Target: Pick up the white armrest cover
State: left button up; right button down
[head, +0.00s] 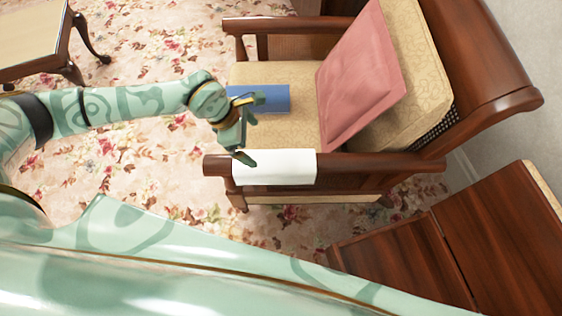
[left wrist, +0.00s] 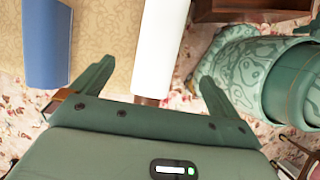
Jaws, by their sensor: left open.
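The white armrest cover (head: 283,167) lies draped over the near wooden armrest of the armchair (head: 402,163). In the left wrist view the white armrest cover (left wrist: 157,48) runs up from between my fingers. My left gripper (head: 248,130) is above the front end of that armrest, at the left end of the cover. In the left wrist view its two fingers (left wrist: 150,88) are spread, with the cover and a bit of brown armrest between them in the picture. The gripper holds nothing. I do not see my right gripper.
A blue book-like object (head: 270,98) lies on the tan seat, close to my left gripper. A pink cushion (head: 358,75) leans on the backrest. A wooden cabinet or table (head: 405,250) stands at the lower right. A small table (head: 30,40) is at the upper left, on floral carpet.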

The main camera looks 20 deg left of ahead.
aim_at(272, 160)
pick_arm(q)
jog(key=b+x, duration=0.4)
jog(key=x, duration=0.6)
jog(key=shift+d+f+b, duration=0.15)
jog(key=shift+f+b, duration=0.15)
jog(key=shift+f, duration=0.05)
jog(key=shift+d+f, duration=0.15)
jog(key=shift+f, duration=0.15)
jog(key=b+x, duration=0.2)
jog(key=shift+w+d+f, duration=0.1)
jog(key=shift+d+f, duration=0.1)
jog(key=shift+f, duration=0.15)
jog(key=shift+b+x, duration=0.75)
jog(key=shift+x, duration=0.4)
jog(key=shift+w+r, duration=0.1)
jog(key=shift+r, duration=0.1)
jog(key=c, duration=0.9)
pick_arm(e)
notch_tip(272, 160, down, 7)
jog(key=s+g, duration=0.1)
jog(key=s, duration=0.1)
jog(key=shift+s+d+r, duration=0.15)
jog(key=shift+s+d, duration=0.05)
jog(key=shift+s, duration=0.1)
